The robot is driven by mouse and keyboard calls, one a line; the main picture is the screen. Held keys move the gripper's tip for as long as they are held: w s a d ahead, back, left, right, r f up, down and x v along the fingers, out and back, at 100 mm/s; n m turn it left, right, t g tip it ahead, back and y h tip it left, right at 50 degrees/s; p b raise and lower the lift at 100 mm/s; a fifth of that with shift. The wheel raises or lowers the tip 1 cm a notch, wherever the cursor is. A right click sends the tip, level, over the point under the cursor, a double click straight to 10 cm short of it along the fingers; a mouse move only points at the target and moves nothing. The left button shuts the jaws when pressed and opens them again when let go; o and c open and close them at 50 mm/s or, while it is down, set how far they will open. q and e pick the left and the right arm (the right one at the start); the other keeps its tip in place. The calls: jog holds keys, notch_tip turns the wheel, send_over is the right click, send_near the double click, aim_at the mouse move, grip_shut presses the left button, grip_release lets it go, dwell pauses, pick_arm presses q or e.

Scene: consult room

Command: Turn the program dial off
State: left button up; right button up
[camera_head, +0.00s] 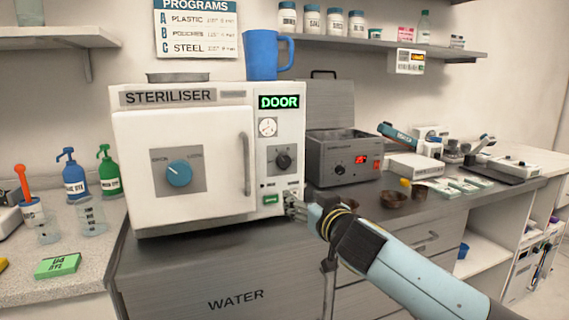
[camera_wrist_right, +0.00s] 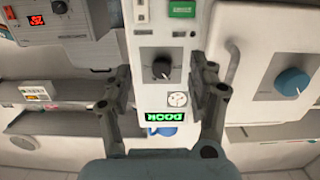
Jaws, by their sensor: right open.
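The white steriliser (camera_head: 190,225) stands on the grey counter unit. On its right-hand panel is a small black dial (camera_head: 283,160), below a round gauge (camera_head: 267,127) and a green lit "DOOR" display (camera_head: 279,102). My right gripper (camera_head: 294,203) is in front of the lower part of this panel, below the black dial. In the right wrist view the black dial (camera_wrist_right: 162,67) shows between the two spread fingers of my open right gripper (camera_wrist_right: 162,78), with nothing held. I cannot tell whether a finger touches the panel. My left gripper is not in view.
A large blue dial (camera_head: 179,174) and a vertical handle (camera_head: 245,163) are on the steriliser door. A green button (camera_head: 270,199) is low on the panel. A blue jug (camera_head: 262,55) stands on top. A grey heated box (camera_head: 342,158) with a red display stands close on the right.

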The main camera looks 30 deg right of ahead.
jog(key=t, duration=0.1)
send_near(285, 164)
pick_arm(q)
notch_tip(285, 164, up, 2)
jog(key=shift+p, duration=0.65)
pick_arm(e)
jog(key=x, duration=0.9)
jog(key=shift+r, duration=0.1)
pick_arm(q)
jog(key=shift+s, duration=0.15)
pick_arm(e)
jog(key=shift+c, duration=0.3)
jog(key=c, duration=1.1)
